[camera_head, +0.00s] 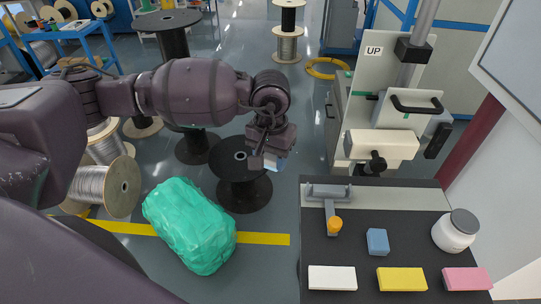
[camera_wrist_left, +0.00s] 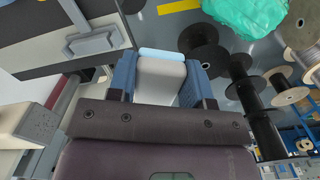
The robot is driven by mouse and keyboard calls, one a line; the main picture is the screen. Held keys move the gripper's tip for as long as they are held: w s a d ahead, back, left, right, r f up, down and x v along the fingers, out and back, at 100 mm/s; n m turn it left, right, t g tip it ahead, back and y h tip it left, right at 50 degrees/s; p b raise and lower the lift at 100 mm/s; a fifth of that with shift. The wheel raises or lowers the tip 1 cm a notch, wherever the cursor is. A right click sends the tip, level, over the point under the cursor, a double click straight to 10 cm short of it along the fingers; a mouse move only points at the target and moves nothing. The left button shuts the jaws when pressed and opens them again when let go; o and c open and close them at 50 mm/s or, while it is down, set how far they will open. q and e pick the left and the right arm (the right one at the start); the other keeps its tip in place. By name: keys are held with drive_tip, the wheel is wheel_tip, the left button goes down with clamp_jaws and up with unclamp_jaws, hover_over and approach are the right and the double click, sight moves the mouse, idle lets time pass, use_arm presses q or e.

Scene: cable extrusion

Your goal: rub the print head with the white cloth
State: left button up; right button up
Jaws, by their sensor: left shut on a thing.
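My left gripper (camera_head: 268,160) hangs over the floor left of the machine and table. Its blue fingers (camera_wrist_left: 160,80) are shut on a pale block-like thing (camera_wrist_left: 160,75), whitish with a light-blue far edge; I cannot tell for sure whether it is the white cloth. A white flat oblong (camera_head: 332,278), which may also be a cloth, lies at the table's front. The cream machine block (camera_head: 380,145) with a dark round nozzle-like part (camera_head: 377,162), likely the print head, stands right of my gripper, apart from it. My right gripper is not in view.
The dark table (camera_head: 350,255) also holds a yellow oblong (camera_head: 401,279), a pink one (camera_head: 467,280), a blue block (camera_head: 377,241), a white jar (camera_head: 455,231) and a grey tool with an orange knob (camera_head: 335,225). Cable spools and a green bundle (camera_head: 190,225) stand on the floor.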

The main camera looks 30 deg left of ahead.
sight(270, 165)
use_arm(q)
drive_tip(key=shift+g+h, duration=0.6)
drive_tip(key=f, duration=0.1)
drive_tip(key=s+f, duration=0.1)
drive_tip(key=f, duration=0.1)
drive_tip(key=shift+s+d+f+b, duration=0.3)
drive_tip(key=shift+s+d+b, duration=0.05)
drive_tip(key=shift+s+b, duration=0.05)
drive_tip(key=d+f+n+g+h+b, duration=0.2)
drive_tip(key=d+n+h+b, duration=0.4)
drive_tip(key=d, duration=0.5)
drive_tip(key=w+a+r+n+t+h, duration=0.6)
drive_tip(key=a+r+n+t+h, duration=0.1)
drive_tip(key=r+n+t+h, duration=0.1)
wheel_tip(270, 165, up, 3)
drive_tip(key=t+h, duration=0.1)
drive_tip(key=t, duration=0.1)
drive_tip(key=shift+w+t, duration=0.2)
drive_tip(key=shift+t, duration=0.1)
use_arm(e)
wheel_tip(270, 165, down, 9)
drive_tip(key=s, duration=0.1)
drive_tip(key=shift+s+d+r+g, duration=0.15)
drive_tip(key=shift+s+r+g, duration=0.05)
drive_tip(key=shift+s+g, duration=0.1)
use_arm(q)
drive_tip(key=shift+h, duration=0.3)
